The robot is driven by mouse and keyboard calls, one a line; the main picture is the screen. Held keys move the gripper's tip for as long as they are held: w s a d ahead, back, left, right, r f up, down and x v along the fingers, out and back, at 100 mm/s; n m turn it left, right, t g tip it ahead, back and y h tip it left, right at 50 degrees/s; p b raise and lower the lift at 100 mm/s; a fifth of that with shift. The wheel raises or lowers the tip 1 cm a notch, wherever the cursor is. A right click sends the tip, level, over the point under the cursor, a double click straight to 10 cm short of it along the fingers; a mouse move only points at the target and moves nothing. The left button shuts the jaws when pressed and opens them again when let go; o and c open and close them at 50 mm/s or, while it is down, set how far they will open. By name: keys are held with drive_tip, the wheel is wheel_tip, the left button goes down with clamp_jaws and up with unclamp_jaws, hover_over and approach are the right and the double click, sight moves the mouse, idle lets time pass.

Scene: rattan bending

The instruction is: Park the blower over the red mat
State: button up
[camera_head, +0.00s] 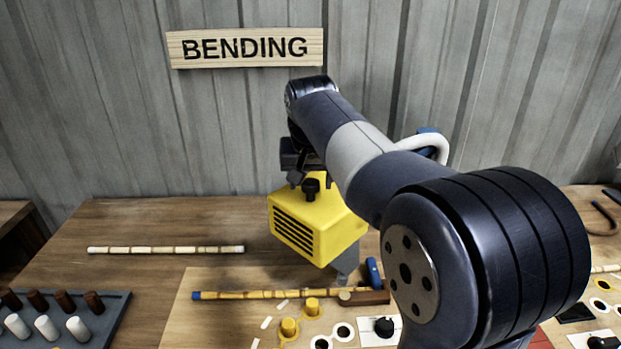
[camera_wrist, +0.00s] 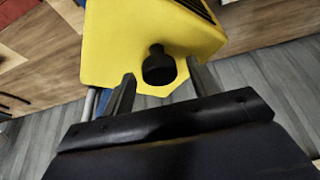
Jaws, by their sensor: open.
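The blower (camera_head: 318,223) is a yellow box with a slotted vent, a black knob on top and a grey nozzle below its right side. It stands at the back of the table. My gripper (camera_head: 307,181) is above it. In the wrist view the blower (camera_wrist: 140,35) fills the top, and the open fingers of my gripper (camera_wrist: 159,74) lie on either side of the black knob (camera_wrist: 158,67). I cannot tell whether they touch it. A small red patch, perhaps the red mat (camera_head: 541,340), shows at the bottom right, mostly hidden behind my arm.
A pale cane (camera_head: 165,249) lies at the left. A second cane (camera_head: 270,294) with a blue end lies on a light board, with yellow pegs (camera_head: 289,327) in front. A dark peg rack (camera_head: 90,325) stands front left.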

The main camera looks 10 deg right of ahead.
clamp_jaws()
idle(0.6)
